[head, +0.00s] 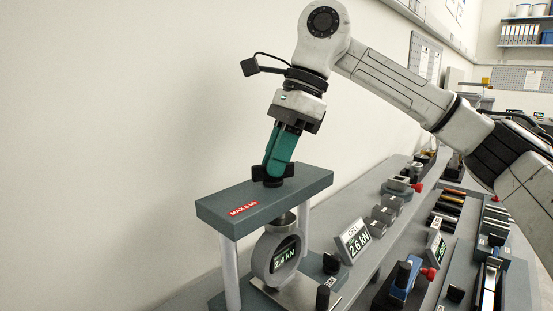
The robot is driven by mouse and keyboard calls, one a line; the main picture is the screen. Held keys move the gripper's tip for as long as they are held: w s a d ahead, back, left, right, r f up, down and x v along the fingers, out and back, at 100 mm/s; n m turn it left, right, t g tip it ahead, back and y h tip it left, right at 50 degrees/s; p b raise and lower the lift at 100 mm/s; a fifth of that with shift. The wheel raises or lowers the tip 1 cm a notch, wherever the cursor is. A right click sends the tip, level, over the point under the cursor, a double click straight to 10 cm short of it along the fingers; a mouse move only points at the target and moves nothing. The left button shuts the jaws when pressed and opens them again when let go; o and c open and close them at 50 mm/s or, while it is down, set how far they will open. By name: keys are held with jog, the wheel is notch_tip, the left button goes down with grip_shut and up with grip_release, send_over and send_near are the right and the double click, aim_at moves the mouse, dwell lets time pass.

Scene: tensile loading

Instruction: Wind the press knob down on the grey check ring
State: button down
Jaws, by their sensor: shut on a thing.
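The press is a grey frame with a top plate (290,191) on light posts, carrying a red "MAX" label. A black knob (270,181) sits on top of the plate. My gripper (275,168), with green fingers, comes down from above and is shut on the knob. The fingers hide part of the knob. Below the plate, the grey check ring (259,257) stands upright under the press screw end, which appears to touch its top. The ring's display reads about 2.4 kN. A separate tilted display (352,241) to the right reads 2.6 kN.
Small grey blocks (382,214) lie on the bench right of the display. A blue clamp-like device with a red knob (405,277) stands at the front right. Racks of dark and coloured pieces (449,211) lie further right. A plain wall is on the left.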

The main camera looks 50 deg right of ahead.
jog(key=m+b, duration=0.1)
jog(key=m, duration=0.1)
jog(key=m+t+h+b, duration=0.1)
jog(key=m, duration=0.2)
jog(key=shift+s+a+f+t, duration=0.1)
jog(key=shift+s+t, duration=0.05)
jog(key=shift+t, duration=0.15)
jog(key=shift+a+m+t+h+b, duration=0.15)
jog(key=shift+m+h+b, duration=0.35)
jog(key=shift+m, duration=0.6)
jog(key=shift+d+m+t+h+b, duration=0.1)
jog(key=shift+m+t+h+b, duration=0.35)
jog(key=shift+m, duration=0.65)
jog(key=shift+g, duration=0.3)
jog(key=c, duration=1.2)
grip_release()
jog(key=shift+o, duration=0.2)
jog(key=shift+r, duration=0.2)
jog(key=v, duration=1)
jog(key=shift+s+r, duration=0.25)
